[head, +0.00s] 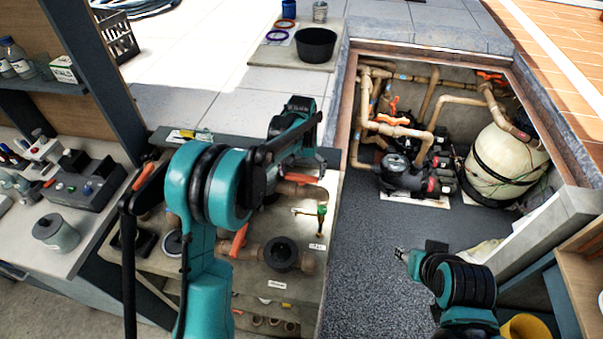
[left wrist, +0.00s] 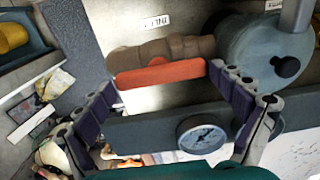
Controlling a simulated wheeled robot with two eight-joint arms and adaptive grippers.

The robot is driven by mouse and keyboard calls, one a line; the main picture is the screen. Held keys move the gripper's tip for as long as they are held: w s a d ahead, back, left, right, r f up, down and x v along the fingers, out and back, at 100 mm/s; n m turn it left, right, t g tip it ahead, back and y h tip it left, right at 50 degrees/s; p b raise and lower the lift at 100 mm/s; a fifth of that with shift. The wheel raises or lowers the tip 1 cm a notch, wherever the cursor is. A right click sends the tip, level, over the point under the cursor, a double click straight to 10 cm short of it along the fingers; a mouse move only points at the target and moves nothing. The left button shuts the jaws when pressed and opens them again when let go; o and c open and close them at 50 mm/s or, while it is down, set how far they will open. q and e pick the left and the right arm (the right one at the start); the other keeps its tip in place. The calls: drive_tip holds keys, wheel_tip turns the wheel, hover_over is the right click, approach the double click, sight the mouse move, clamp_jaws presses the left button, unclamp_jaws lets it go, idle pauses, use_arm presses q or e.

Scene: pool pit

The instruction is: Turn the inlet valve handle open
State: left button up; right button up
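In the left wrist view the orange inlet valve handle (left wrist: 160,74) lies along a brown valve body (left wrist: 165,50) beside a round grey housing. An INLET label (left wrist: 157,22) is close by, upside down. My left gripper (left wrist: 163,79) is open, its two dark padded fingers spread toward the handle's two ends. No firm grip shows, and I cannot tell whether either fingertip touches. In the head view my left arm covers part of the bench plumbing and much of its own gripper. My right gripper (head: 401,255) hangs over the dark floor, and its fingers are too small to read.
A round pressure gauge (left wrist: 202,135) lies below the handle in the wrist view. Another orange handle (head: 240,240) and a green tap (head: 321,213) are on the bench. A pit with pumps and a cream tank (head: 507,162) is at right. The dark floor (head: 365,270) is mostly clear.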

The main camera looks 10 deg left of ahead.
sight(301, 176)
idle(0.3)
use_arm(q)
wheel_tip(301, 176, up, 12)
idle(0.5)
